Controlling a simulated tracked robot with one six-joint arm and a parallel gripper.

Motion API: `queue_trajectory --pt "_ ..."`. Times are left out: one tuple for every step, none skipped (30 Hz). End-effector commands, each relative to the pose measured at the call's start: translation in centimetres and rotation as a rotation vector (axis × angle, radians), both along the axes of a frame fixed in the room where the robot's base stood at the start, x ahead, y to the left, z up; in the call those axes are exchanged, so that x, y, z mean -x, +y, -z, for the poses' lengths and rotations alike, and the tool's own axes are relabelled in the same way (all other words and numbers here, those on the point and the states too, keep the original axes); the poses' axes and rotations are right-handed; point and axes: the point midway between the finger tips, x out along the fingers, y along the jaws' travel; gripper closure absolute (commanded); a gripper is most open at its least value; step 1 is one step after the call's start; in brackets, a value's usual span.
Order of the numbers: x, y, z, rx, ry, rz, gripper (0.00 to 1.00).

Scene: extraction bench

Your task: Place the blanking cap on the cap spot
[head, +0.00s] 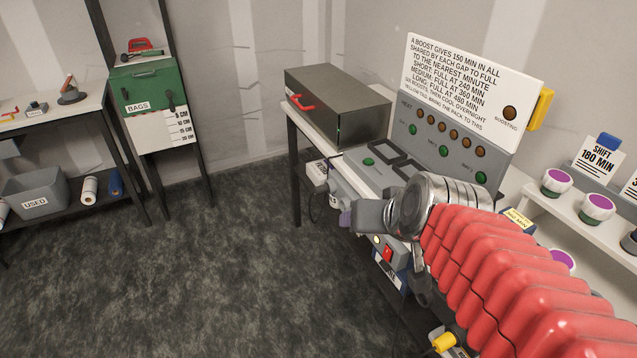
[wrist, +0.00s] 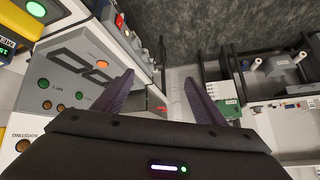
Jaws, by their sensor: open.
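My gripper (wrist: 160,82) is open in the wrist view, with its two purple fingers spread apart and nothing between them. In the head view my gripper (head: 346,218) is beside the bench front, partly hidden by my own wrist. I cannot make out a blanking cap or a marked cap spot for certain in either view. My red-sleeved arm hides part of the bench and the right-hand shelf in the head view.
A grey control panel (head: 440,148) with lamps stands on the bench beside a dark box (head: 338,100) with a red handle. White pots with purple tops (head: 597,207) stand on the right shelf. A grey USED bin (head: 35,190) is at far left. The floor between is clear.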

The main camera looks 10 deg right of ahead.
Motion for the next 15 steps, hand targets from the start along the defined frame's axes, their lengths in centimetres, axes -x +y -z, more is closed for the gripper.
queue_trajectory --pt "1.5 1.7 0.2 0.012 0.038 -0.051 0.35" --pt "2.4 2.5 0.4 0.021 0.065 -0.076 0.35" --pt "3.7 3.3 0.7 0.034 0.099 -0.104 0.35" --pt "4.6 3.8 0.9 0.044 0.125 -0.123 0.35" --pt "5.4 4.1 1.1 0.056 0.148 -0.138 0.35" --pt "6.5 4.5 1.3 0.07 0.176 -0.156 0.35" --pt "7.2 4.7 1.5 0.081 0.194 -0.166 0.35" --pt "7.8 4.8 1.6 0.089 0.212 -0.173 0.35" --pt "8.5 4.9 1.7 0.099 0.229 -0.181 0.35" --pt "8.8 5.0 1.8 0.105 0.237 -0.185 0.35" --pt "9.1 5.0 1.9 0.11 0.246 -0.187 0.35" --pt "9.4 5.0 1.9 0.114 0.253 -0.188 0.35" --pt "9.5 5.0 2.0 0.116 0.256 -0.19 0.35" --pt "9.5 5.0 2.0 0.116 0.257 -0.189 0.35" --pt "9.5 4.9 2.0 0.116 0.258 -0.189 0.35"
